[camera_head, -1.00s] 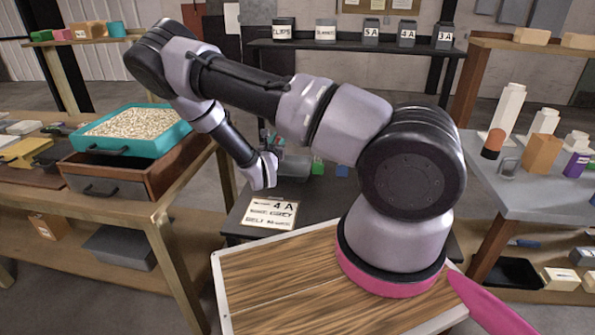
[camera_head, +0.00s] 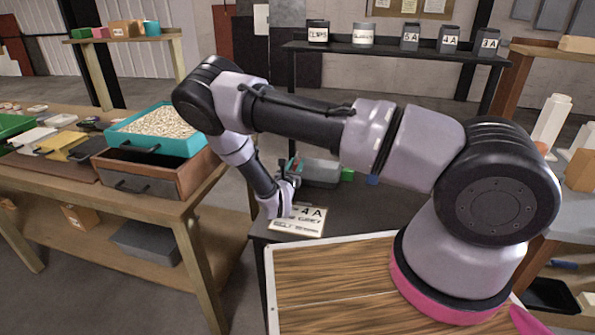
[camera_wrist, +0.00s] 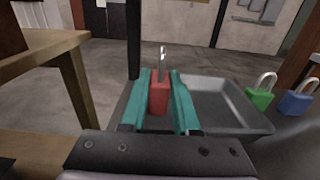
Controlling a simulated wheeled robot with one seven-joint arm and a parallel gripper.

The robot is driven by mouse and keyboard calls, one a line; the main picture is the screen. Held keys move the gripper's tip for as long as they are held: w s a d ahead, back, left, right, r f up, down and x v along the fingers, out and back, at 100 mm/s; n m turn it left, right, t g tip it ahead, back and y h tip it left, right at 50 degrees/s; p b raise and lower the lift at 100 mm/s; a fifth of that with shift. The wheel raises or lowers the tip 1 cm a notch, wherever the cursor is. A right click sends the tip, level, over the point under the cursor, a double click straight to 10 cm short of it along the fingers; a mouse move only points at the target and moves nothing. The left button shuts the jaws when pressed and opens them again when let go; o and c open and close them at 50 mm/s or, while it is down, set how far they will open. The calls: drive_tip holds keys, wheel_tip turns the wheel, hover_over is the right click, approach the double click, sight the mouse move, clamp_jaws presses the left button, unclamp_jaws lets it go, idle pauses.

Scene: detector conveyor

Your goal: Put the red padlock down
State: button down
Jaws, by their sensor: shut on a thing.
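The red padlock (camera_wrist: 159,94) stands between the two teal fingers of my gripper (camera_wrist: 160,100) in the wrist view, its shackle pointing up. My gripper is shut on it. In the head view my gripper (camera_head: 291,172) is at the left part of the dark table, just left of the grey tray (camera_head: 320,172). The tray also shows right of the padlock in the wrist view (camera_wrist: 240,102). Whether the padlock touches the table cannot be told. A green padlock (camera_wrist: 262,95) and a blue padlock (camera_wrist: 297,100) stand beyond the tray's right side.
A sign reading 4A (camera_head: 297,220) lies at the dark table's (camera_head: 350,212) front left. A wooden bench with a teal bin (camera_head: 160,144) of pale pieces over a drawer (camera_head: 150,172) stands to the left. Bare tabletop lies in front of the tray.

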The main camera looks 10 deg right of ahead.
drive_tip(key=shift+f, duration=1.25)
drive_tip(key=shift+f, duration=0.1)
drive_tip(key=shift+s+f, duration=0.1)
drive_tip(key=shift+f, duration=0.1)
